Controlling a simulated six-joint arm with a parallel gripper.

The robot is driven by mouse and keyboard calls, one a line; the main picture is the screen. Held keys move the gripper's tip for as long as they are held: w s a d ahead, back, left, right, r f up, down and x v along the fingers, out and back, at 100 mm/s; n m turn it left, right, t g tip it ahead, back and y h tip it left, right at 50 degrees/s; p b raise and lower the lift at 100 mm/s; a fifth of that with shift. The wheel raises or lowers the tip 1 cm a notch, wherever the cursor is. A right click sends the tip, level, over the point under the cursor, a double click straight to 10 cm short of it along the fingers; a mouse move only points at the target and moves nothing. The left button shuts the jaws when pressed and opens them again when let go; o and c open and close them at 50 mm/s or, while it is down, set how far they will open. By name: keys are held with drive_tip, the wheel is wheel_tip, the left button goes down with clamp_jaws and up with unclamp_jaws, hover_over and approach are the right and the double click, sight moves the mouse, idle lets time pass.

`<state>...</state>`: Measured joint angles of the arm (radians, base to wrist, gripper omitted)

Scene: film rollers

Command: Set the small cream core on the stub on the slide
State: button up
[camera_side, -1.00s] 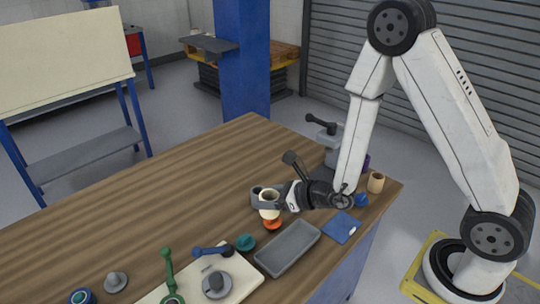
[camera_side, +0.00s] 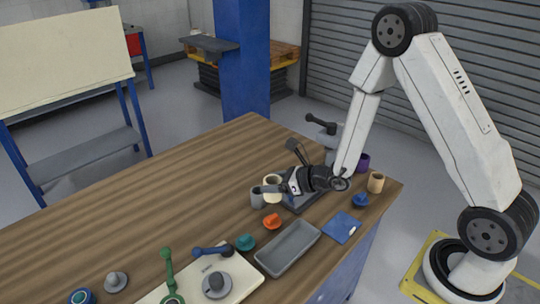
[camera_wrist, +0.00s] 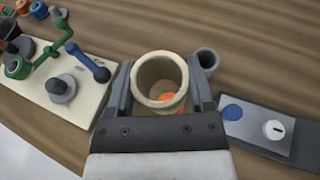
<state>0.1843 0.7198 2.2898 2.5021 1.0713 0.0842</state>
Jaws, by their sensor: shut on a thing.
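The small cream core (camera_side: 272,181) is a short hollow tube, held upright between the fingers of my gripper (camera_side: 270,189). In the wrist view the core (camera_wrist: 158,78) fills the space between both fingers (camera_wrist: 159,88), and orange shows through its bore. A grey post on a round base (camera_side: 216,284) stands on a cream board (camera_side: 246,272) at the front left, well apart from the core; the post (camera_wrist: 61,88) also shows in the wrist view. I cannot tell for sure whether this is the stub on the slide.
A grey hollow cylinder (camera_side: 257,198) stands close beside the core. An orange knob (camera_side: 272,222), a teal knob (camera_side: 245,242) and a grey tray (camera_side: 288,248) lie in front. Green (camera_side: 168,270) and blue (camera_side: 211,252) levers flank the post.

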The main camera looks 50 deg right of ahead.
drive_tip(key=w+d+f, duration=0.2)
drive_tip(key=d+f, duration=0.1)
drive_tip(key=d, duration=1.6)
drive_tip(key=shift+f, duration=0.2)
drive_tip(key=shift+w+f, duration=0.1)
drive_tip(key=shift+f, duration=0.2)
drive_tip(key=shift+f, duration=2.75)
drive_tip(key=o, duration=1.2)
drive_tip(key=shift+o, duration=0.2)
